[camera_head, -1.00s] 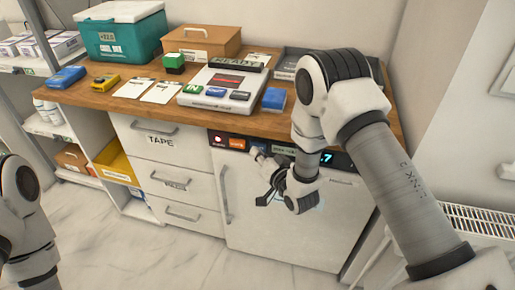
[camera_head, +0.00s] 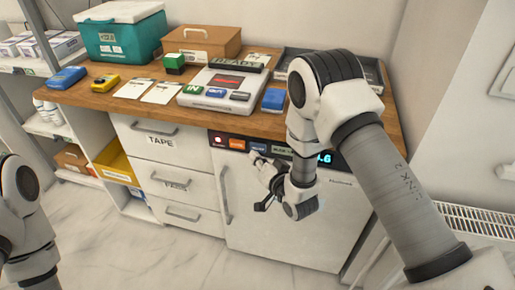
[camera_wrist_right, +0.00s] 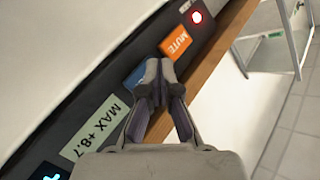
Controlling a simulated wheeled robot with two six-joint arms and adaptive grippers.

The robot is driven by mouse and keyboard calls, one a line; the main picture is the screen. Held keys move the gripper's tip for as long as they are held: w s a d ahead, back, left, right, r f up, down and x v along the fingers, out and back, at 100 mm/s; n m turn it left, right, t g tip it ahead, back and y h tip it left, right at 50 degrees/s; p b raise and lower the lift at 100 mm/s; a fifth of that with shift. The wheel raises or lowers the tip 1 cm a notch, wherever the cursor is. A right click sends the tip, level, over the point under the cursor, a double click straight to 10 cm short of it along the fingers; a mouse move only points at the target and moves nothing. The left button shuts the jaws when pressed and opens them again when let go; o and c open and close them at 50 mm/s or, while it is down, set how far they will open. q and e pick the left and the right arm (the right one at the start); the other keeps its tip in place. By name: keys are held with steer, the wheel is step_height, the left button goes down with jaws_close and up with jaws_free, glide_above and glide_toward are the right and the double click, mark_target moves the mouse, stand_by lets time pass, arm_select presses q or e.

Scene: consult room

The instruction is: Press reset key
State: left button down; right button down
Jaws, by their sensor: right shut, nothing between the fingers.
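The control panel (camera_head: 275,149) runs along the top of the white fridge (camera_head: 290,215) under the counter. It holds a red lamp (camera_wrist_right: 196,17), an orange MUTE key (camera_wrist_right: 176,42), a blue key (camera_wrist_right: 134,78), a pale MAX label (camera_wrist_right: 95,127) and a lit display (camera_head: 325,158). The blue key's lettering is not readable; it is partly covered by my fingers in the wrist view. My right gripper (camera_wrist_right: 158,68) is shut and empty, its tips beside the blue key. I cannot tell whether they touch it. My left gripper is out of view; only my left arm shows.
The wooden counter (camera_head: 130,104) above carries a white device (camera_head: 222,90), a blue box (camera_head: 273,99), cards and a teal cooler (camera_head: 120,35). White drawers (camera_head: 160,141) stand left of the fridge. The fridge's vertical handle (camera_head: 225,195) sticks out below the panel.

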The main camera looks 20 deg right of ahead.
steer(key=s+a, duration=0.2)
steer(key=s+p, duration=0.1)
steer(key=s, duration=0.1)
steer(key=shift+s+a, duration=0.1)
steer(key=shift+a, duration=0.3)
steer(key=shift+f, duration=0.1)
stand_by(0.6)
steer(key=s+d+f+g+h+p, duration=0.1)
steer(key=s+d+f+g, duration=0.25)
steer(key=s+f, duration=0.3)
steer(key=s+d+f+g+h+p, duration=0.1)
steer(key=s+d+f+g+h, duration=0.2)
steer(key=s+f, duration=0.35)
steer(key=s+f+n+g, duration=0.2)
steer(key=s+g, duration=0.3)
steer(key=s, duration=0.5)
steer(key=s+d+f+n+g+y, duration=0.1)
steer(key=s+g, duration=0.3)
steer(key=s, duration=0.6)
steer(key=shift+d+f+n+g, duration=0.35)
steer(key=shift+f+n, duration=0.15)
steer(key=shift+n, duration=0.3)
steer(key=shift+s, duration=0.15)
